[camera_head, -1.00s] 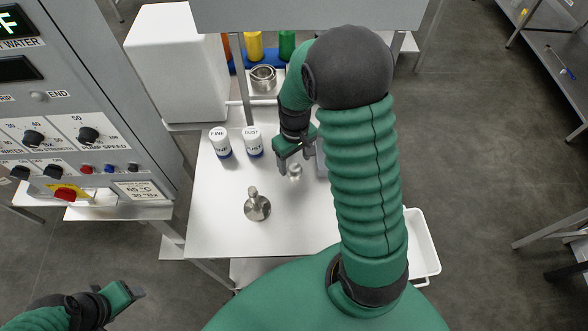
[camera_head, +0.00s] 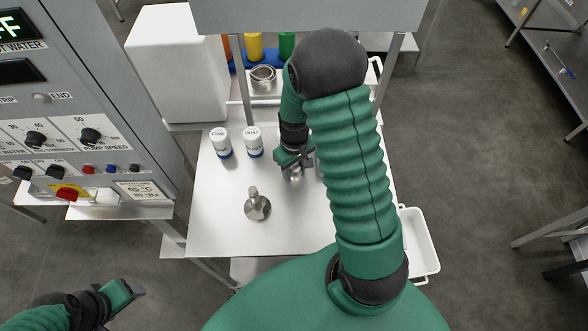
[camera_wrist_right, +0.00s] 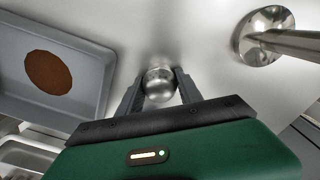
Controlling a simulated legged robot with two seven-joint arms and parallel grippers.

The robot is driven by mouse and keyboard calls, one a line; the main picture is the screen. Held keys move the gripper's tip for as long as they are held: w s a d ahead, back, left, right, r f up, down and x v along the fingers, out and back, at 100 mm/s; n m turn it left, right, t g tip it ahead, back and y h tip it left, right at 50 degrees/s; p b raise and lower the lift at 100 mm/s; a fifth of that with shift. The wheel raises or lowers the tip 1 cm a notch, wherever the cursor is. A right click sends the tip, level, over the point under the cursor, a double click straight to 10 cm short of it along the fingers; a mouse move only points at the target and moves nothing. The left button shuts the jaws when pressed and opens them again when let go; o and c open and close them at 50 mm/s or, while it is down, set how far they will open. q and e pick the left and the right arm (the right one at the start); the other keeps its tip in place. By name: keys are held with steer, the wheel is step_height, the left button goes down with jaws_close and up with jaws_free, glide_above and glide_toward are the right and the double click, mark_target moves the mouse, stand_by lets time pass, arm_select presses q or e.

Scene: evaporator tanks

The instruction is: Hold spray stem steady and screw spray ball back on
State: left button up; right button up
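The spray stem (camera_head: 256,207) is a metal post on a round base, upright on the white table; its base and rod also show in the wrist view (camera_wrist_right: 264,25). The spray ball (camera_wrist_right: 159,84) is a small shiny metal sphere on the table. My right gripper (camera_head: 297,170) is low over the table, right of and behind the stem. In the wrist view its two fingers (camera_wrist_right: 158,88) stand on either side of the ball, close to it; contact is not clear. My left gripper (camera_head: 138,291) is at the lower left, away from the table; its finger gap is not clear.
Two white canisters with blue bases (camera_head: 220,143) (camera_head: 253,142) stand behind the stem. A metal cup (camera_head: 263,78) is at the back. A grey tray with a brown disc (camera_wrist_right: 50,72) lies near the ball. A control panel (camera_head: 80,120) borders the left. The table front is clear.

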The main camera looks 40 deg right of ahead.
jaws_close()
steer(key=shift+r, duration=0.1)
